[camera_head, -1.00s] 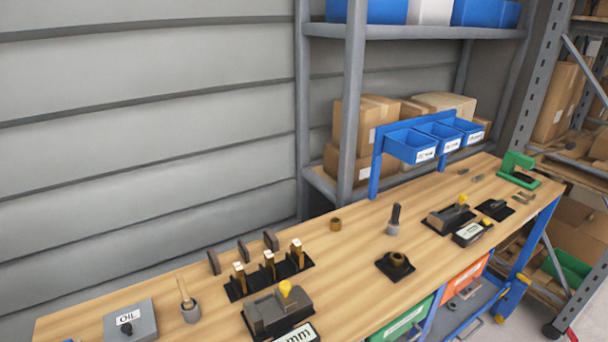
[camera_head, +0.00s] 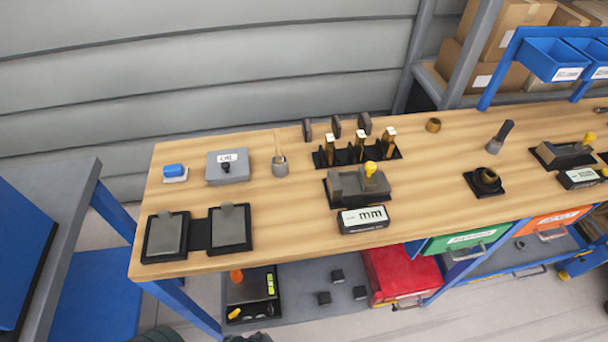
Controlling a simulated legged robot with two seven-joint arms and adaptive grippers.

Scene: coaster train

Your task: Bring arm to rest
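Neither of my grippers can be made out in the head view. Dark rounded shapes show at the bottom edge, left of centre, cut off by the frame; I cannot tell what they are. The wooden workbench (camera_head: 330,222) spans the view. On it stand a grey OIL box (camera_head: 228,168), a small pot with a brush (camera_head: 280,168), a black rack with upright brass pieces (camera_head: 358,156), a grey fixture with a yellow knob (camera_head: 358,186) and a gauge marked mm (camera_head: 363,219). Two dark trays with grey plates (camera_head: 166,236) lie at the front left.
A blue item on a white pad (camera_head: 175,172) lies at the back left. A lower shelf holds a red bin (camera_head: 400,275) and small black blocks (camera_head: 338,276). A grey-topped blue stand (camera_head: 62,190) is at the left.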

